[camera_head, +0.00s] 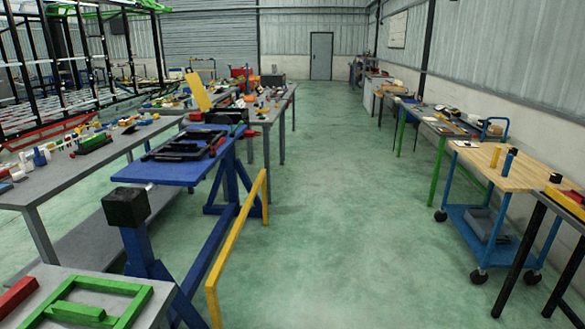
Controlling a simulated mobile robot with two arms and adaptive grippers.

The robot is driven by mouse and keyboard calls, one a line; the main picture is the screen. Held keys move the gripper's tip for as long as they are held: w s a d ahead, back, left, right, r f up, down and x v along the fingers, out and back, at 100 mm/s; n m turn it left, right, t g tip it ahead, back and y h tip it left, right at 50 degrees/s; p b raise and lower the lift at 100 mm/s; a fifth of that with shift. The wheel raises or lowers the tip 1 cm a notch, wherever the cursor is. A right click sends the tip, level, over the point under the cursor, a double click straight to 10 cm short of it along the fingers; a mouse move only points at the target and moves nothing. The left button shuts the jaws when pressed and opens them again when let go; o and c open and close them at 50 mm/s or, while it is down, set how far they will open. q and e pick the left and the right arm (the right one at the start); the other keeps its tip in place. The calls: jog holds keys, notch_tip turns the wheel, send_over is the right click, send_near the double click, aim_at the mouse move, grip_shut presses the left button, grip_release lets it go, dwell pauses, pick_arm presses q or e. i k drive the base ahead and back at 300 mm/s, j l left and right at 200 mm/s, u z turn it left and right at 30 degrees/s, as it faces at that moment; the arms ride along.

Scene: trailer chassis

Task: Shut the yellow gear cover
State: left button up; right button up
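A yellow flat panel (197,91), which looks like the gear cover, stands raised and leaning at the far end of the blue workbench (160,172). It is well above the bench top, and a dark box (226,117) is just right of its lower end. The panel is small at this distance, so I cannot see its hinge or any gears. Neither of my grippers shows in the head view.
Black frame parts (186,146) lie on the blue bench. A yellow rail (236,243) runs along its right side. Grey tables (64,182) with parts stand left. A wooden-topped cart (520,172) stands right. The green floor (345,190) between is clear.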

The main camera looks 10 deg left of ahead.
aim_at(196, 85)
jog(key=i, duration=1)
jog(key=i+z, duration=0.15)
jog(key=i, duration=0.9)
jog(key=i+u, duration=0.1)
jog(key=i, duration=0.9)
jog(key=i+l+u, duration=0.1)
jog(key=i, duration=0.9)
